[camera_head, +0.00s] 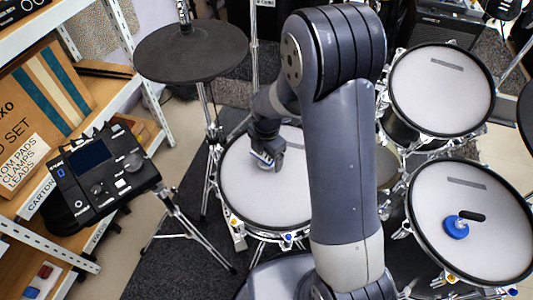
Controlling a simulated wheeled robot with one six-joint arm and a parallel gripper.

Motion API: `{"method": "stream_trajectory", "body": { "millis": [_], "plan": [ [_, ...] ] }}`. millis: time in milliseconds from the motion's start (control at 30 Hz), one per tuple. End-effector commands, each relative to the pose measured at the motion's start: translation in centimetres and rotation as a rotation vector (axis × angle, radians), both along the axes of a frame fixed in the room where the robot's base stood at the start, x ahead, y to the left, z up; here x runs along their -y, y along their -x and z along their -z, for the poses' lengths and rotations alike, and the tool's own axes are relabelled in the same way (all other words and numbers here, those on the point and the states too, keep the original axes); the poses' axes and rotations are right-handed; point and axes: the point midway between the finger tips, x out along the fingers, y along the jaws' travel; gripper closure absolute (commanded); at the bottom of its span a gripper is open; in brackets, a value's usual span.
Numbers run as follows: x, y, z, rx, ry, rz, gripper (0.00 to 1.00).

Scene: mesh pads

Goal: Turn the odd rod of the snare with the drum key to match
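The snare (248,204) is the pale mesh pad in the middle, in a black hoop on a stand. Small tension rods and lugs sit around its rim, too small to tell which one is odd. A small blue and orange mark (287,238) shows at its near rim. My gripper (266,163) hangs over the far part of the snare pad; its fingers are too small to read, and I cannot tell whether it holds anything. A blue round piece (456,228) with a black bar-like piece (472,216) lies on the lower right pad; I cannot tell if either is the drum key.
My arm covers the snare's right side. A black cymbal pad (190,52) stands at back left, a drum module (105,172) on a stand at left beside shelves. Two more mesh pads, the upper right (440,90) and lower right (485,250), stand at right. Stand legs cross the dark mat.

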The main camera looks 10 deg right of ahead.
Motion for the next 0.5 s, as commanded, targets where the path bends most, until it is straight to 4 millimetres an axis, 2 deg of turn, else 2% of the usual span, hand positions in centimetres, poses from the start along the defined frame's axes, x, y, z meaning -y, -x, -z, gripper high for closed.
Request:
{"method": "stream_trajectory", "body": {
  "millis": [33, 200, 500],
  "plan": [
    [-0.01, -0.01, -0.03, 0.0, 0.0, 0.0, 0.14],
    [0.01, 0.01, -0.01, 0.0, 0.0, 0.0, 0.01],
    [0.01, 0.04, -0.4, -0.001, 0.001, 0.0, 0.0]
  ]
}}
